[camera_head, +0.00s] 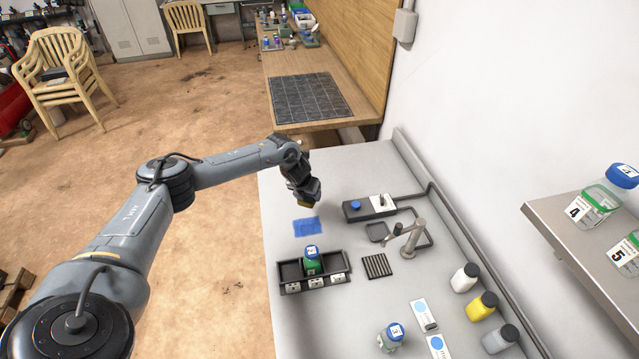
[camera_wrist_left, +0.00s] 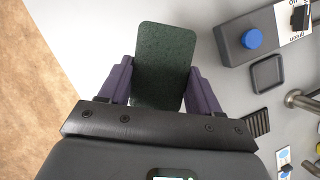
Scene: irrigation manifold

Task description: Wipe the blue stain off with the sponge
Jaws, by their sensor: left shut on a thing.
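The blue stain (camera_head: 307,226) is a squarish patch on the light grey bench top in the head view. My left gripper (camera_head: 305,196) is just behind the stain, towards the far end of the bench. It is shut on the sponge. In the left wrist view the sponge's dark green face (camera_wrist_left: 165,65) shows between the two fingers of my left gripper (camera_wrist_left: 158,88). In the head view only a small yellowish part of the sponge shows below the fingers. I cannot tell whether it touches the bench. The stain does not show in the wrist view. My right gripper is not in view.
A black tray (camera_head: 290,287) holding a green jar (camera_head: 312,262) stands in front of the stain. To the right are a control box with a blue knob (camera_head: 356,205), a tap (camera_head: 408,240) and a drain grille (camera_head: 377,265). Bare bench lies around the stain.

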